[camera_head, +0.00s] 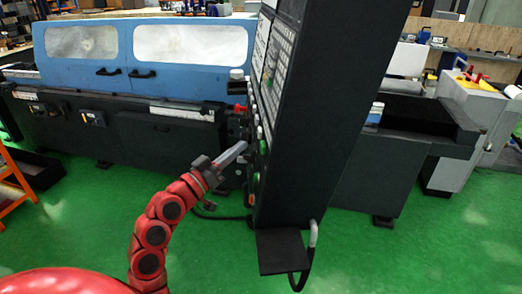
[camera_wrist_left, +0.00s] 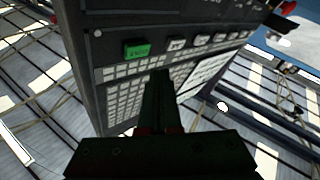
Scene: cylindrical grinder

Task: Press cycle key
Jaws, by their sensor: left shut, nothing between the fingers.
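The control panel (camera_head: 325,110) of the grinder stands upright, seen nearly edge-on in the head view, its key face turned left. My left gripper (camera_head: 241,148) is shut and empty, its tips close to the lower part of that face. In the left wrist view the closed fingers (camera_wrist_left: 161,76) point at the panel (camera_wrist_left: 88,55). A green key (camera_wrist_left: 137,50) with small lettering I cannot read for sure sits beyond and slightly left of the fingertips. Whether the tips touch the panel I cannot tell. My right gripper is in neither view.
A row of pale keys (camera_wrist_left: 203,40) runs right of the green key. A red knob (camera_wrist_left: 288,7) is at the upper right. A dark shelf (camera_head: 282,250) juts from the panel's foot. The blue-covered grinder (camera_head: 120,75) stands behind. Green floor (camera_head: 90,220) is open at left.

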